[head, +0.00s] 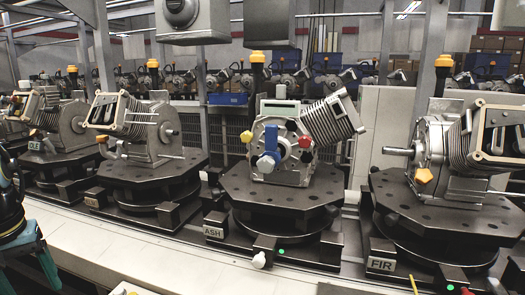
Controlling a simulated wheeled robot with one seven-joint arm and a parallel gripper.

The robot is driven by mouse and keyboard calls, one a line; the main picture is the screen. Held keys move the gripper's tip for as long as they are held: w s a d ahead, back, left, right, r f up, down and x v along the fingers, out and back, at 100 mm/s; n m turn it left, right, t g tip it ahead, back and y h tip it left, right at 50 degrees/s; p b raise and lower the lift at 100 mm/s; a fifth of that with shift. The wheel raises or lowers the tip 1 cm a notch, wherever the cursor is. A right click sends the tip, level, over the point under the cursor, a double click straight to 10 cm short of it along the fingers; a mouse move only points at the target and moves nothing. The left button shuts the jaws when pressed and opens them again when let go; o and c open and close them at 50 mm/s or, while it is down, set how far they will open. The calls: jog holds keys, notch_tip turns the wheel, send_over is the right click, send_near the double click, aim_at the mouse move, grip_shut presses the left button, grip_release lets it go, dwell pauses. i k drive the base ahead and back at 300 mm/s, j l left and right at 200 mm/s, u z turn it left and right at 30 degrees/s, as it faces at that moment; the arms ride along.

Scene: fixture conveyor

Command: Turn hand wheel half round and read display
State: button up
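A hand wheel (283,148) with red, black, yellow and blue knobs is on the front of the machine on the fixture labelled ASH (213,232). A small pale panel (280,106) above the wheel looks like a display; no reading is legible. My gripper (25,278), with teal and dark parts, hangs at the lower left edge, partly cut off. Its two fingers look spread apart with nothing between them. It is well left of the wheel, apart from it.
The FIR fixture (381,265) with a finned machine stands to the right, and other fixtures stand to the left. A pale conveyor edge (150,262) runs along the front. Orange-capped posts (257,58) rise behind the machines. Grey equipment (190,20) hangs overhead.

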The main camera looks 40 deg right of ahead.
aim_at(266, 165)
jog(key=z, duration=1.45)
